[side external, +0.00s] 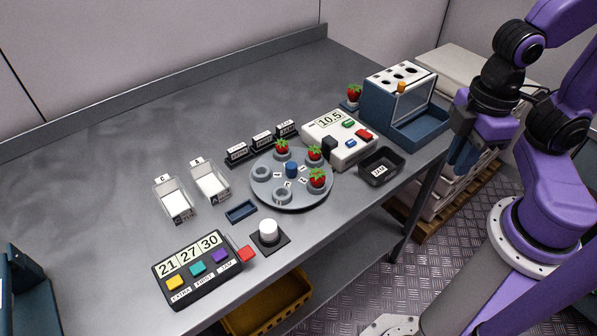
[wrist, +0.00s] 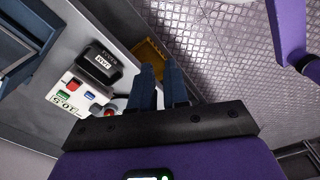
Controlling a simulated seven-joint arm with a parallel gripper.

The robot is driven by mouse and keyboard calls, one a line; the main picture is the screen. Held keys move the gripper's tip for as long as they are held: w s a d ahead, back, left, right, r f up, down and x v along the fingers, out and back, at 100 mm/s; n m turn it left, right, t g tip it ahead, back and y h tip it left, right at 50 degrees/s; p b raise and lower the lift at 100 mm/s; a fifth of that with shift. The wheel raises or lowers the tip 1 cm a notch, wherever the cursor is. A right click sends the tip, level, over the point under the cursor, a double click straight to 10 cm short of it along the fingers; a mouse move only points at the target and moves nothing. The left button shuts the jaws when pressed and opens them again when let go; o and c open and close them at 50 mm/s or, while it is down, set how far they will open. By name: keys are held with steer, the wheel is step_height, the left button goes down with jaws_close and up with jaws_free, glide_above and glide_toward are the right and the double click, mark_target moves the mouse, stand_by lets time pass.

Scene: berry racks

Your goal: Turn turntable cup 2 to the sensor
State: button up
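The turntable (side external: 262,190) is a round grey disc on the table with a blue knob (side external: 291,170) at its centre. Several cups stand around its rim. Strawberries sit at the back (side external: 282,147), right (side external: 315,153) and front right (side external: 318,178); the left cup (side external: 261,172) and front cup (side external: 283,194) look empty. Small number labels lie on the disc, too small to tell which is cup 2. I cannot tell which device is the sensor. My gripper (side external: 463,152) is off the table's right edge, far from the turntable. Its two blue fingers (wrist: 160,88) are apart and empty.
A white box reading 10.5 (side external: 315,130) and a black tray (side external: 381,178) stand right of the turntable. A blue rack (side external: 385,110) is at the far right. A white button (side external: 268,232), a panel reading 21 27 30 (side external: 188,290) and clear bins (side external: 210,182) are left.

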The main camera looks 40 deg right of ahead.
steer(key=o, duration=0.5)
steer(key=shift+w+a, duration=0.2)
steer(key=shift+w, duration=0.05)
steer(key=shift+o, duration=0.4)
steer(key=w+a+r+m, duration=0.2)
steer(key=w+a, duration=0.8)
steer(key=w, duration=0.5)
steer(key=shift+a+r+m, duration=0.15)
steer(key=shift+r+m, duration=0.25)
steer(key=shift+r, duration=0.25)
steer(key=m, duration=0.2)
glide_toward(292, 165)
step_height(292, 165, down, 10)
steer(key=shift+w+a+r, duration=0.15)
steer(key=shift+r, duration=0.05)
jaws_close()
